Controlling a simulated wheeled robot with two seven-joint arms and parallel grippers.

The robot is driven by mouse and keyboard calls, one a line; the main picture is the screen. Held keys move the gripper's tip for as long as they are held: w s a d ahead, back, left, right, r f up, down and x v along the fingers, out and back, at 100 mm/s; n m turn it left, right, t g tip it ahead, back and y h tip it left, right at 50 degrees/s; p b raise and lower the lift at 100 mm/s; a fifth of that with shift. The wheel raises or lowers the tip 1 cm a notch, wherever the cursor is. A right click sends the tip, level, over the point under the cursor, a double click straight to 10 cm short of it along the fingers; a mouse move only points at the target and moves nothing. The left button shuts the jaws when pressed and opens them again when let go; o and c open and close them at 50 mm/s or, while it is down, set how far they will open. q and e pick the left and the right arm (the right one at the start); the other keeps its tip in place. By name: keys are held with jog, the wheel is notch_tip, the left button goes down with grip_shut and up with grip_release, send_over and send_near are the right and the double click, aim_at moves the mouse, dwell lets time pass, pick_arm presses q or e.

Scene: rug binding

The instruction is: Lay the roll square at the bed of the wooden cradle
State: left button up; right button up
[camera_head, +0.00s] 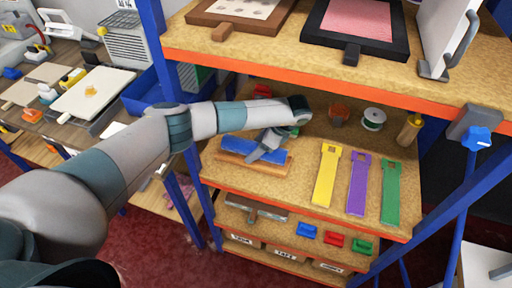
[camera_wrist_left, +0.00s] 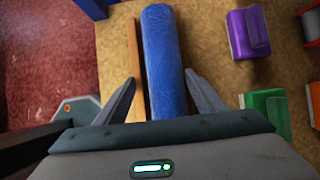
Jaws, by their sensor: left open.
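A blue roll (camera_head: 238,146) lies on the wooden cradle (camera_head: 262,167) on the middle shelf, along the cradle's length. My left gripper (camera_head: 264,151) is over the right part of the roll. In the left wrist view my left gripper (camera_wrist_left: 160,80) is open, with one finger on each side of the roll. I cannot tell whether the fingers touch it. My right gripper is not in view.
Yellow (camera_head: 326,175), purple (camera_head: 358,184) and green (camera_head: 391,192) strips lie right of the cradle. A spool (camera_head: 373,119) stands behind them. The upper shelf (camera_head: 300,68) overhangs the back, and a blue post (camera_head: 183,209) stands at the left.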

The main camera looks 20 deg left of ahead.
pick_arm(q)
jog(key=shift+d+r, duration=0.1)
jog(key=shift+d+r, duration=0.15)
jog(key=shift+r, duration=0.1)
jog(key=b+v, duration=0.3)
jog(key=v, duration=0.6)
jog(key=shift+d+r, duration=0.1)
jog(key=shift+r, duration=0.15)
jog(key=shift+v, duration=0.85)
